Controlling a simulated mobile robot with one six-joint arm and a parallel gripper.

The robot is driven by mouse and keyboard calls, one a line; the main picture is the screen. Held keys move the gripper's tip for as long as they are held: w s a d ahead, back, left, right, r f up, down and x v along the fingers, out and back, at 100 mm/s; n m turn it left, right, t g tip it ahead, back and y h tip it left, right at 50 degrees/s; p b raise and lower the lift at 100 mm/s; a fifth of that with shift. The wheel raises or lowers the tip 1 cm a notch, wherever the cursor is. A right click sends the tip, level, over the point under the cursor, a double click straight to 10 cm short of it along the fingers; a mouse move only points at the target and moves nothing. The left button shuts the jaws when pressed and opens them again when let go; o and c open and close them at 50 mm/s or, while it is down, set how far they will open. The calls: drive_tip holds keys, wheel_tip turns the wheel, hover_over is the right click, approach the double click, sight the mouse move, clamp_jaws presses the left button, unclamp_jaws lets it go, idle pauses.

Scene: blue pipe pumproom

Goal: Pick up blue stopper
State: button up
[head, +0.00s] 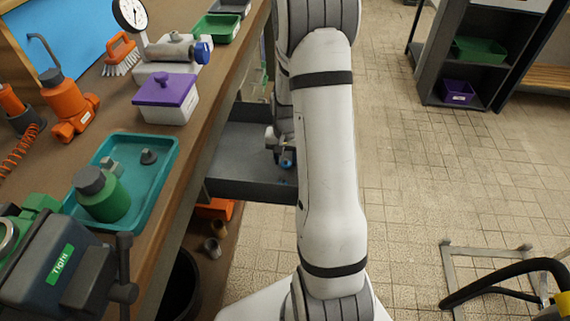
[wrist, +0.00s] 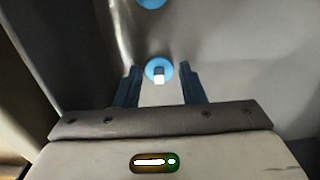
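A blue round stopper (wrist: 151,66) with a small pale square knob shows in the wrist view, between and just beyond my fingertips. A second blue round thing (wrist: 152,3) is cut off at the top edge of that view. My gripper (wrist: 160,84) is open, its two dark blue fingers apart on either side of the stopper, with a gap visible. I cannot tell whether a finger touches it. In the head view my wrist reaches down into an open grey drawer (head: 235,160) under the bench.
The drawer's walls are close around my wrist. The wooden bench (head: 222,75) above holds a purple-lidded box (head: 166,90), a teal tray (head: 165,177), a pressure gauge (head: 130,14) and a vise (head: 62,262). Tiled floor is open to the right, before a dark shelf (head: 435,65).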

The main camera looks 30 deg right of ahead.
clamp_jaws()
idle(0.4)
